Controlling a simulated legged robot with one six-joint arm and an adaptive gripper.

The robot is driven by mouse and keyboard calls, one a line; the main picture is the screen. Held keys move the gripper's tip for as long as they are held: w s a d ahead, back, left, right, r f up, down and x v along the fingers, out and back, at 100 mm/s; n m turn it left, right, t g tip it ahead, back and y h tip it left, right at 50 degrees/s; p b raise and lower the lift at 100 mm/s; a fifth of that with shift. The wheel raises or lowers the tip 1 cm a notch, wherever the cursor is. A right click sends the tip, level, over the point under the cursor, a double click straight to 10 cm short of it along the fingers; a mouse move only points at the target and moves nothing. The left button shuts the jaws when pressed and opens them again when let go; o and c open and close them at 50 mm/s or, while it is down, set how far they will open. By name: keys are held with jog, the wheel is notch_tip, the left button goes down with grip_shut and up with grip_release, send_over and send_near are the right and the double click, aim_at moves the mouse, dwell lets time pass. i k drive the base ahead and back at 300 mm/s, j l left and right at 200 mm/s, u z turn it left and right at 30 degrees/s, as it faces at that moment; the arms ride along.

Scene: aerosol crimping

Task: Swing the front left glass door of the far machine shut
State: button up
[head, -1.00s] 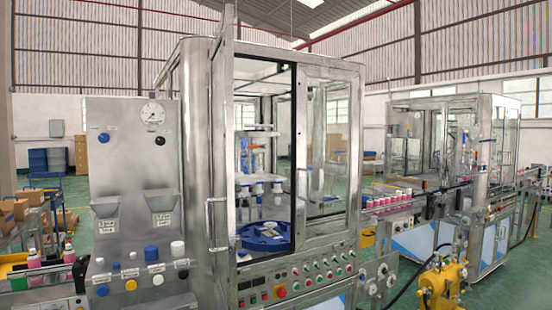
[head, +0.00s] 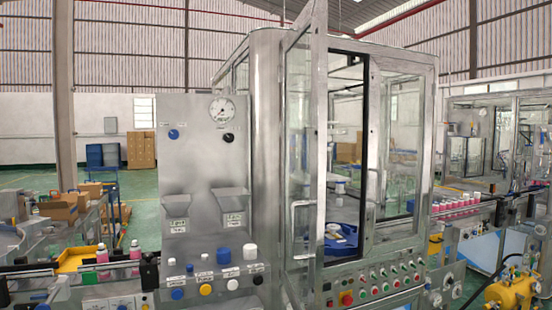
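The large steel machine (head: 262,150) in the middle has two front glass doors. Its front left glass door (head: 304,150) stands open, swung out toward me, with a bar handle (head: 293,232) on it. The opening beside it shows a blue round part (head: 341,238) inside. The front right glass door (head: 401,140) looks shut and has its own handle (head: 372,188). A second glass-walled machine (head: 490,140) stands farther back at the right, partly cut off; I cannot tell how its doors stand. My gripper is not in view.
A control panel with buttons (head: 375,285) sits below the doors. A steel cabinet with a gauge (head: 205,180) stands left of the open door. A conveyor with pink bottles (head: 455,205) runs right. A yellow device (head: 513,292) stands at the lower right. Green floor shows at the left.

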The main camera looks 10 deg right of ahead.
aim_at(302, 281)
jog(key=i+j+z, duration=0.2)
jog(key=i+j, duration=0.2)
jog(key=j, duration=0.15)
jog(key=i+j+z, duration=0.1)
jog(key=i+j, duration=0.1)
jog(key=j, duration=0.1)
